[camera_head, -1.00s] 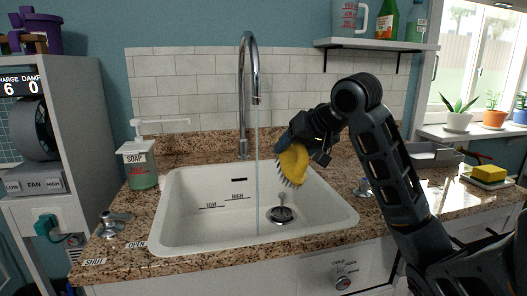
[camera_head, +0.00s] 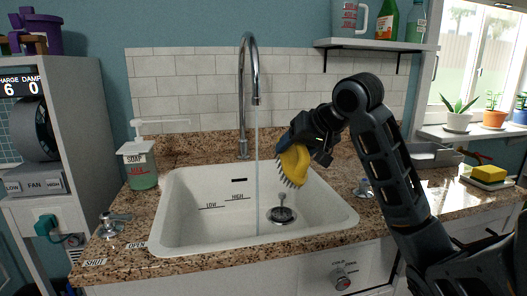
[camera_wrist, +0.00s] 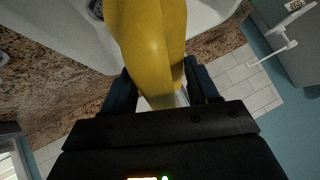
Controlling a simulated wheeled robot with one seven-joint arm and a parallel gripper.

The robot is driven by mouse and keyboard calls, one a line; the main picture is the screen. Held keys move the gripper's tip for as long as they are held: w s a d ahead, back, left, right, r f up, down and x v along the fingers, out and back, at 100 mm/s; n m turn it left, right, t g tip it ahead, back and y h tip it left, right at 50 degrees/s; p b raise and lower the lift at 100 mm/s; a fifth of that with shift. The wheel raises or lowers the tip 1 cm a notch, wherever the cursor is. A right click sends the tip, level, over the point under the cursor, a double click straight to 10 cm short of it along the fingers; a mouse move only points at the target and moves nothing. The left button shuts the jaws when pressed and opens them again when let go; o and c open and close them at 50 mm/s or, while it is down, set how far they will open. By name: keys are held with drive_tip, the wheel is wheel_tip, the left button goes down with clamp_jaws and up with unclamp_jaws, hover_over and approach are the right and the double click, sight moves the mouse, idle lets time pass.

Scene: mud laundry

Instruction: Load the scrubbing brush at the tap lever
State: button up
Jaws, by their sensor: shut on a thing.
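The tap lever (camera_head: 113,222) is on the counter at the front left, between the SHUT and OPEN labels, far from my gripper.
The white sink (camera_head: 170,215) has a drain plug (camera_head: 282,212) and LOW and HIGH marks. A tall chrome faucet (camera_head: 243,95) stands behind it. A soap dispenser (camera_head: 138,160) is at the left. A yellow sponge (camera_head: 489,173) lies on a dish at the right.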

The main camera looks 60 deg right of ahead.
drive_tip(key=s+r+p, duration=0.3)
drive_tip(key=s, duration=0.1)
drive_tip(key=shift+s+a+r+p, duration=0.3)
drive_tip(key=shift+s+r+p, duration=0.05)
drive_tip(key=shift+r+p, duration=0.05)
idle(0.8)
